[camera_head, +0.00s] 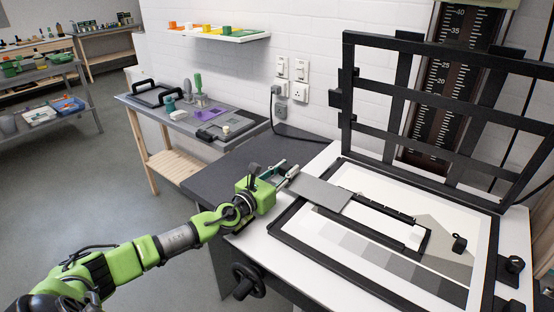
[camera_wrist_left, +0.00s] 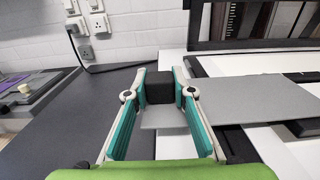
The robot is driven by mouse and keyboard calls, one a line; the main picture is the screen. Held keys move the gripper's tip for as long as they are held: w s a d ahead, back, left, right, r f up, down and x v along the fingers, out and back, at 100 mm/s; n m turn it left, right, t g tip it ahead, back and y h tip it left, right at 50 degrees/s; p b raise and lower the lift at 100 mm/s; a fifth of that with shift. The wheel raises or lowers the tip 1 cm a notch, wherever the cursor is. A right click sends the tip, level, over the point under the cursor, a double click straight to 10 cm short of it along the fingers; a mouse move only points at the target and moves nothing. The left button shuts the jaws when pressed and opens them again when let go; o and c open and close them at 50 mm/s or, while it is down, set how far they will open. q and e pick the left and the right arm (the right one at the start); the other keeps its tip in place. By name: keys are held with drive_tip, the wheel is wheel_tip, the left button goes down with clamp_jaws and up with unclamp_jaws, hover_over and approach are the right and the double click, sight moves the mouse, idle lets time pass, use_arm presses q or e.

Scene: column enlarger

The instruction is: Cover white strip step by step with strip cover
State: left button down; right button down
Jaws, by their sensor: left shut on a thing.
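The cover is a flat grey plate (camera_head: 320,193) lying over the left end of a narrow black-railed frame (camera_head: 400,216). In the left wrist view the teal fingers (camera_wrist_left: 160,95) are either side of the cover's black block (camera_wrist_left: 160,88), and the grey plate (camera_wrist_left: 245,98) stretches right. The white strip (camera_head: 395,230) shows between the rails; its left end is hidden under the plate. My right gripper is not in view.
The easel's black hinged frame (camera_head: 425,105) stands raised behind. A grey step scale (camera_head: 380,258) lies in front of the rails, and a small black knob (camera_head: 459,243) stands to the right. A side table (camera_head: 240,128) with tools and a wall shelf (camera_head: 225,36) are at back left.

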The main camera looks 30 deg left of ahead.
use_arm(q)
drive_tip(key=shift+d, duration=0.55)
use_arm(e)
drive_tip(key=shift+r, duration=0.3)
use_arm(q)
drive_tip(key=c, duration=1.7)
unclamp_jaws()
drive_tip(key=shift+a+r, duration=0.1)
wheel_tip(320, 180, up, 10)
drive_tip(key=shift+f, duration=0.1)
